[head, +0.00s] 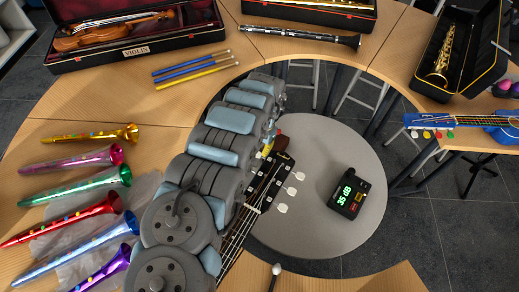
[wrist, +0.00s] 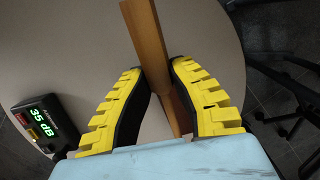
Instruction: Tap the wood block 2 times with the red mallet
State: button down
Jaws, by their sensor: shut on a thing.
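My gripper (wrist: 157,72) shows in the wrist view with its two yellow ridged fingers on either side of a long wooden bar (wrist: 147,38). The bar is orange-brown, tilted, and runs from the top edge down between the fingers. I cannot tell surely whether it is the mallet's handle. A dark reddish-brown part (wrist: 183,108) shows beside its lower end, against the right finger. In the head view my arm reaches over the round grey table, and a small red patch (head: 281,143) shows by the gripper. The wood block cannot be made out clearly in either view.
A sound meter (head: 347,194) reading 35 dB stands on the round grey table (head: 310,235). A guitar headstock (head: 268,184) lies across my arm's right side. A pale-headed beater (head: 276,269) is near the front. Colored horns (head: 75,194) lie left.

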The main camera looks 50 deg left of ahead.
jog(key=shift+f, duration=0.1)
notch_tip(320, 180, down, 10)
jog(key=b, duration=0.5)
notch_tip(320, 180, up, 10)
jog(key=p, duration=0.9)
jog(key=shift+r+p, duration=0.2)
jog(key=shift+p, duration=0.15)
jog(key=shift+f, duration=0.15)
notch_tip(320, 180, down, 11)
jog(key=b, duration=0.8)
jog(key=shift+b, duration=0.3)
notch_tip(320, 180, up, 11)
jog(key=p, duration=1)
jog(key=shift+p, duration=0.35)
notch_tip(320, 180, up, 4)
jog(key=p, duration=0.4)
